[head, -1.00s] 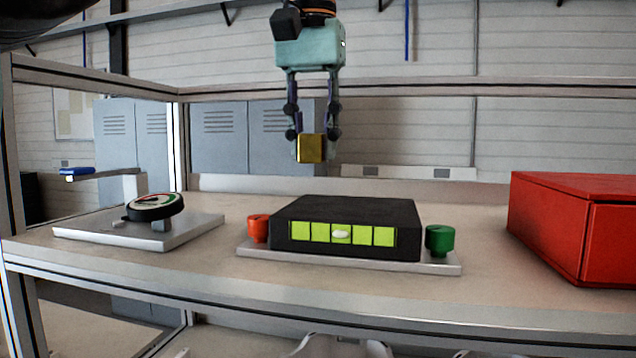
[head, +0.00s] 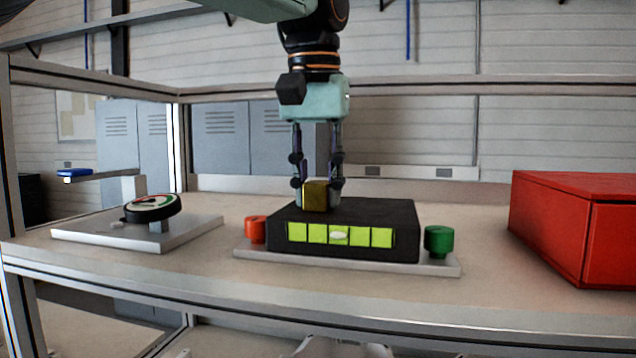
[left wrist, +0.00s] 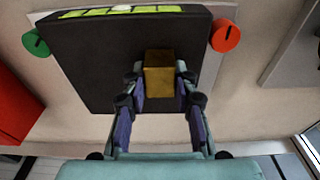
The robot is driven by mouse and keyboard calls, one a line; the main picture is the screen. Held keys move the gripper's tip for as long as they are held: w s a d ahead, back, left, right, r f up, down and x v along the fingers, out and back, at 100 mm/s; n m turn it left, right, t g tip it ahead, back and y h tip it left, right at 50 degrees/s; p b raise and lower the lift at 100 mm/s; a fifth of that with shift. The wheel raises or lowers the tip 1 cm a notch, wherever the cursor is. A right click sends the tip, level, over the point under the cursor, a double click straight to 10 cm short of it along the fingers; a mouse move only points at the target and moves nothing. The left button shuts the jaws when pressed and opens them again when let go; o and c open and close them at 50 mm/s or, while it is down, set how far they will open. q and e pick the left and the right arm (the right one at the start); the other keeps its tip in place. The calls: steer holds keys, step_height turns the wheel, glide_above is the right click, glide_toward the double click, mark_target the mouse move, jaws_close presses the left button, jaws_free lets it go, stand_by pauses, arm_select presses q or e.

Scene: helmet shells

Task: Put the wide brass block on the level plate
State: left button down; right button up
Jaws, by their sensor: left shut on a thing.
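The brass block (head: 315,196) is held between the fingertips of my left gripper (head: 318,188), which points straight down. The block is at the top of the black level plate (head: 375,213), left of its middle; I cannot tell if it touches. The plate's front has a row of yellow-green cells with a pale bubble in the middle one. In the left wrist view the block (left wrist: 159,80) sits between the fingers (left wrist: 158,95), over the plate (left wrist: 85,60), toward the orange-red knob side. My right gripper is not in view.
An orange-red knob (head: 255,230) and a green knob (head: 438,240) flank the plate on a pale base (head: 350,262). A dial device (head: 152,208) stands on a slab at left. A red box (head: 570,230) stands at right. Frame posts edge the bench.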

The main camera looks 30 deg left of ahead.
mark_target(314, 182)
arm_select(q)
steer(key=c, duration=1.4)
jaws_free()
steer(key=shift+c, duration=0.2)
steer(key=o, duration=0.4)
steer(key=shift+s+a, duration=0.15)
steer(key=shift+s, duration=0.25)
steer(key=shift+w, duration=0.2)
steer(key=shift+w+r, duration=0.15)
steer(key=shift+r, duration=0.4)
steer(key=r, duration=0.2)
steer(key=s+r, duration=0.1)
steer(key=r, duration=0.1)
steer(key=shift+s+r, duration=0.15)
steer(key=shift+r, duration=0.9)
steer(key=shift+w+d+r, duration=0.2)
steer(key=shift+s, duration=0.2)
